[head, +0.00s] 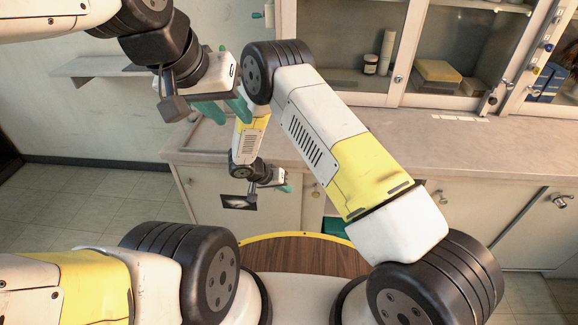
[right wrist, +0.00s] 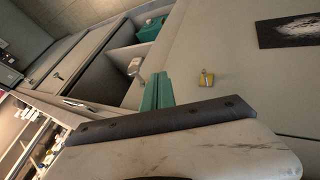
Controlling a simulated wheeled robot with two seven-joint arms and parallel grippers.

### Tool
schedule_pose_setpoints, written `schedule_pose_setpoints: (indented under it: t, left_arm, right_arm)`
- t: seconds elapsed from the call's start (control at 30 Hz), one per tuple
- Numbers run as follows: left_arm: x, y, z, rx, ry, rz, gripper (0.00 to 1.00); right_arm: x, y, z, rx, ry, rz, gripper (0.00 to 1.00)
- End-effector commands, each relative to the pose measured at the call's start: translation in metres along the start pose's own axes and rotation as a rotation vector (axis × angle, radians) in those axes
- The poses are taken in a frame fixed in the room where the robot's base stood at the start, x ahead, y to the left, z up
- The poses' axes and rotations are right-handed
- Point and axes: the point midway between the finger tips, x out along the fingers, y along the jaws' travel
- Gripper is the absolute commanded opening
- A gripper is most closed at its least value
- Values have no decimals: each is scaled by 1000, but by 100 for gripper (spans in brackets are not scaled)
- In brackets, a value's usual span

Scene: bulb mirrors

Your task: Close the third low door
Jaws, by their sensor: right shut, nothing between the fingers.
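The low doors are pale fronts under the counter. One bears a dark picture (head: 238,201); another low door (head: 480,215) is at the right. Between them is an open gap with a teal item (head: 338,227) inside, partly hidden by my right arm. I cannot tell for certain which door is third. My right gripper (head: 284,188) is shut and empty, close in front of the low fronts beside the gap; its teal fingers show in the right wrist view (right wrist: 157,92). My left gripper (head: 222,109) is open and empty above the counter's left end.
The counter top (head: 440,145) is mostly clear. Glazed upper cabinets hold a yellow box (head: 437,72), jars and blue boxes. A wall shelf (head: 95,66) is at the left. Tiled floor is free at left.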

Motion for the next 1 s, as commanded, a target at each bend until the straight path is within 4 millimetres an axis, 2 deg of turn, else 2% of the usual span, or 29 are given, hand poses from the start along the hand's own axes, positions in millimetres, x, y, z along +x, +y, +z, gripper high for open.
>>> schedule_pose_setpoints:
  t: [0.1, 0.3, 0.4, 0.6, 1.0]
  left_arm:
    - [0, 0, 0, 0, 0, 0, 36]
    - [0, 0, 0, 0, 0, 0, 36]
    - [0, 0, 0, 0, 0, 0, 36]
    - [0, 0, 0, 0, 0, 0, 36]
    - [0, 0, 0, 0, 0, 0, 36]
  right_arm:
    - [29, 1, 1, 1, -4, 4, 0]
    - [66, 6, 0, 2, -2, 2, 0]
    - [71, 20, 0, 0, -2, 2, 0]
    - [78, 34, 0, 0, -1, 1, 0]
    - [80, 37, 0, 0, 0, 1, 0]
